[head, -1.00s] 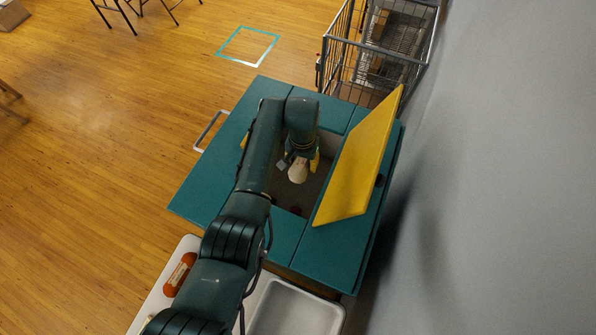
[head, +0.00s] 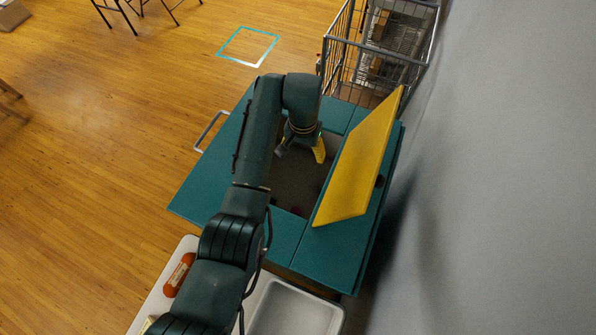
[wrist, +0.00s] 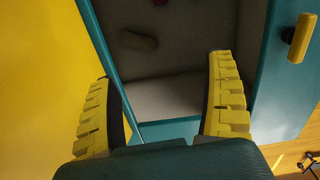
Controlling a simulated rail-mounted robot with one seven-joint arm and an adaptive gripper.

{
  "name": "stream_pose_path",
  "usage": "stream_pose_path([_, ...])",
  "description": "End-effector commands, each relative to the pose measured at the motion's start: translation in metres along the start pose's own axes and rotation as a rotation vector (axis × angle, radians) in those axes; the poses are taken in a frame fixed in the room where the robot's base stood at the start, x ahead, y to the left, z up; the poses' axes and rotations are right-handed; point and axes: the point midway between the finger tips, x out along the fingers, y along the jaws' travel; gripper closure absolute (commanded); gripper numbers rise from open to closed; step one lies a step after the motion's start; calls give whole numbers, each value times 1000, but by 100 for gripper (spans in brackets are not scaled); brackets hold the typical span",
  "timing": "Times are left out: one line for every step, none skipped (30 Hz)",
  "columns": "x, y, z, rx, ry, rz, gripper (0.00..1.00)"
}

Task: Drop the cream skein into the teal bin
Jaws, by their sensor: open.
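The teal bin (head: 225,178) has an open hatch with its yellow lid (head: 358,160) raised on the right side. My gripper (head: 302,150) is over the opening, with one yellow finger showing there. In the wrist view my gripper (wrist: 163,70) is open, with nothing between its fingers. A small tan, rounded thing (wrist: 138,41) lies in the bin's shaded interior; it may be the cream skein, but I cannot tell for sure. The cream skein does not show in the head view.
A dark red thing (head: 299,210) is inside the bin. A white surface with an orange skein (head: 180,274) and an empty white tray (head: 296,310) are at the near side. A wire cage cart (head: 375,45) stands behind the bin, and a grey wall (head: 510,170) is at right.

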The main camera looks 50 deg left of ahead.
Motion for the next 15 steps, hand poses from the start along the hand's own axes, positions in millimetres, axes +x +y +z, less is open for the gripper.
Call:
stream_pose_path([-13,0,-1,0,4,-1,14])
stream_pose_path([-20,0,-1,0,3,-1,14])
stream_pose_path([-28,0,0,0,3,0,14])
stream_pose_path([-34,0,0,0,2,0,14])
stream_pose_path([-39,0,0,0,1,0,14])
stream_pose_path([-44,0,0,0,1,0,14])
stream_pose_path([-48,0,0,0,1,0,14])
stream_pose_path([-50,0,0,0,1,0,14])
stream_pose_path([-53,0,0,0,-1,0,14])
stream_pose_path([-54,0,0,0,-1,0,14])
stream_pose_path([-55,0,0,0,-2,0,14])
stream_pose_path([-55,0,0,0,-2,0,14])
stream_pose_path([-55,0,0,0,-2,0,14])
stream_pose_path([-55,0,0,0,-1,0,14])
stream_pose_path([-55,0,0,0,-1,0,14])
